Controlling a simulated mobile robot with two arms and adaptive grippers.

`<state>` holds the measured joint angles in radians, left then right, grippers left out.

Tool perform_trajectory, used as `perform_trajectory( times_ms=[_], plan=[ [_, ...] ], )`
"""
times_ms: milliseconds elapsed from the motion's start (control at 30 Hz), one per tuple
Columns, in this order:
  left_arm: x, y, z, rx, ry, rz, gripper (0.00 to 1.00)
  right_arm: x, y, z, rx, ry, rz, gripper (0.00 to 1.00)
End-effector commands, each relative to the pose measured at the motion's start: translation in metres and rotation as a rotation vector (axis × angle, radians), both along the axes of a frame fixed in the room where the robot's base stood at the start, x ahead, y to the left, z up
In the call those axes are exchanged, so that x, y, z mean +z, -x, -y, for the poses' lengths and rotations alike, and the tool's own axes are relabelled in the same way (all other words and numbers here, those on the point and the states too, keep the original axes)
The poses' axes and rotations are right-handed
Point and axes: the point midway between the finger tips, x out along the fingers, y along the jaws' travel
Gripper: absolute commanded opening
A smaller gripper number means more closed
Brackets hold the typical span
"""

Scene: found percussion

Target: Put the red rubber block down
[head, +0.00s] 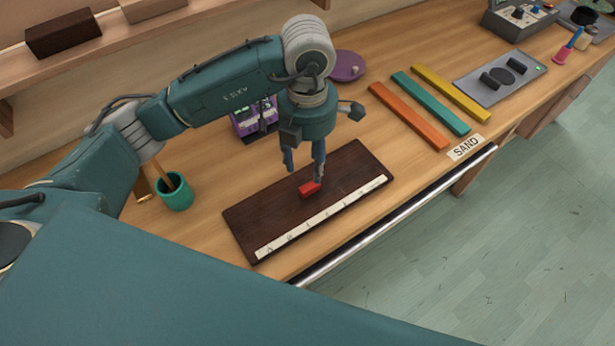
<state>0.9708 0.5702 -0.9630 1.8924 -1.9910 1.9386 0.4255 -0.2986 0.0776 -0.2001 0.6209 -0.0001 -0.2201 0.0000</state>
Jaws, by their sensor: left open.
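The red rubber block (310,189) rests on the dark brown wooden board (262,212), behind the board's pale labelled strip (322,218). My left gripper (305,174) comes down from above with its fingers pointing at the board. Its jaws are open, with the fingertips right at the block's far side. I cannot tell whether a fingertip still touches the block. My right gripper does not show in the head view.
Orange (408,117), teal (430,104) and yellow (450,94) bars lie to the right, near a "SAND" label (466,147). A green cup (176,192) stands left of the board. A purple device (253,120) is behind it. A metal rail (400,213) runs along the front edge.

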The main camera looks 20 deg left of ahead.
Motion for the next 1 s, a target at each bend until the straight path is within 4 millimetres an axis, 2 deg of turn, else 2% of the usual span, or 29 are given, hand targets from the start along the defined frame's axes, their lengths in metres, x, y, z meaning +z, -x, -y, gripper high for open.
perform_trajectory(
  times_ms=[33, 167, 300, 1000],
  plan=[
    [0.008, -0.002, 0.001, -0.002, 0.001, 0.007, 0.44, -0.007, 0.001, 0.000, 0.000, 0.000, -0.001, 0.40],
    [0.031, -0.001, 0.000, -0.001, 0.000, 0.005, 0.44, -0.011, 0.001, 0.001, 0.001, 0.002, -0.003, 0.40],
    [0.043, 0.000, 0.000, 0.000, 0.001, 0.001, 0.44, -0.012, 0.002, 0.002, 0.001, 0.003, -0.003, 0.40],
    [0.047, 0.000, 0.000, -0.001, 0.000, -0.001, 0.44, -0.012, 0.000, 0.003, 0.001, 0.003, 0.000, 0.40]
  ],
)
